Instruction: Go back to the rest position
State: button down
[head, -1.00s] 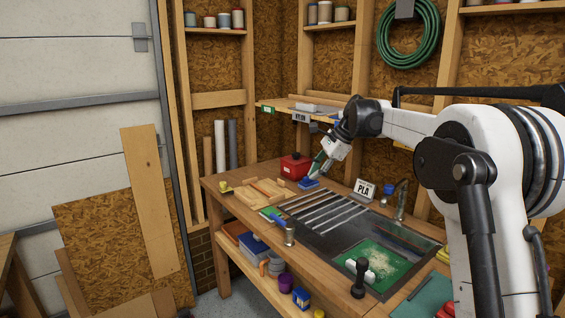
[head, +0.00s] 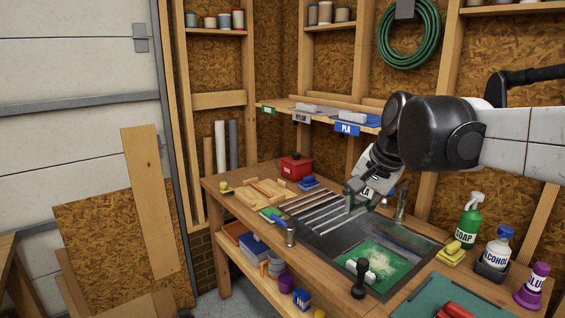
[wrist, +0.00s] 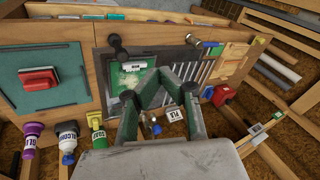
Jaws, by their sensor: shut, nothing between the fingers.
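My gripper (head: 362,196) is in the head view, above the drying rack beside the sink and in front of the faucet. It points down and to the left and is empty. In the wrist view my gripper (wrist: 166,80) shows its green-grey fingers drawn together at the tips, with nothing between them.
The sink with a green mat (head: 350,268) lies below my gripper. A faucet (head: 402,200) stands close behind. A shelf (head: 285,106) with a PLA sign overhangs the bench. Soap (head: 468,222), alcohol (head: 497,250) and glue (head: 533,285) bottles stand at the right.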

jog(key=s+d+f+n+t+h, duration=0.1)
jog(key=s+d+f+n, duration=0.1)
jog(key=s+f, duration=0.4)
jog(key=s+d+f+n+t+h, duration=0.1)
jog(key=s+f+n, duration=0.3)
jog(key=s, duration=1.1)
notch_tip(320, 180, down, 2)
jog(key=shift+d+f+n, duration=0.1)
jog(key=shift+d+n, duration=0.3)
jog(key=shift+d, duration=0.25)
